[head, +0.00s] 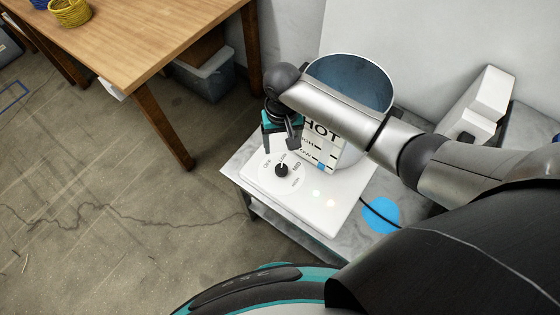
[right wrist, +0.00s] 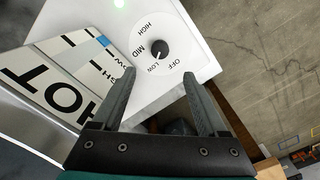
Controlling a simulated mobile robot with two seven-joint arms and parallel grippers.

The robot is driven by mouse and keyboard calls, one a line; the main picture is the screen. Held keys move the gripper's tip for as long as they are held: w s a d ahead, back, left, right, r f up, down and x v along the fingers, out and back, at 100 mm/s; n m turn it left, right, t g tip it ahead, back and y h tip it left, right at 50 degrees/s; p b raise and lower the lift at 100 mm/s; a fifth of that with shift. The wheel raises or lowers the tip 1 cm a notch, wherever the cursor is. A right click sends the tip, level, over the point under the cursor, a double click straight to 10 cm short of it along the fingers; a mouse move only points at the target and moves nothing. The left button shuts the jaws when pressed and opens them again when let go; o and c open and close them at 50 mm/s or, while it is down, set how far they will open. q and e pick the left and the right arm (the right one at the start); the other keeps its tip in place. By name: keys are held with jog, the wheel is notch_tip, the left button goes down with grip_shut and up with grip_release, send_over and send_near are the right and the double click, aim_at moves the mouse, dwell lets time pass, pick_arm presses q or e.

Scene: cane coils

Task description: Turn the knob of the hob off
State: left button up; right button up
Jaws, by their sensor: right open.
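The white hob (head: 318,210) stands on a grey table. Its black knob (head: 281,170) sits on a round dial marked OFF, LOW, MID and HIGH. The knob also shows in the right wrist view (right wrist: 159,52), where its small white mark seems to be on the LOW side. My right gripper (head: 281,148) is open and empty, above the hob just behind the knob in the head view. In the right wrist view its fingertips (right wrist: 159,75) are spread, with the knob beyond them, apart from both. My left gripper is not in view.
A sign reading HOT (head: 322,146) is beside the dial, in front of a large pot (head: 350,80) with a blue inside. Small lights (head: 317,193) glow on the hob. A blue disc (head: 380,214) lies on the grey table. A wooden table (head: 150,40) stands at the left.

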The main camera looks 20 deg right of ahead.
jog(key=b, duration=0.1)
send_near(282, 170)
jog(key=shift+s, duration=0.1)
notch_tip(282, 170, down, 8)
jog(key=b, duration=0.3)
jog(key=shift+r, duration=0.2)
jog(key=shift+f+b, duration=0.4)
jog(key=shift+f, duration=0.1)
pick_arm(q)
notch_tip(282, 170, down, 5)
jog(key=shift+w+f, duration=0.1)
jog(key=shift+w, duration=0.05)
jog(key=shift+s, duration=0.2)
pick_arm(e)
jog(key=shift+c, duration=0.3)
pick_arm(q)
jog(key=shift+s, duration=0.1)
pick_arm(e)
grip_shut()
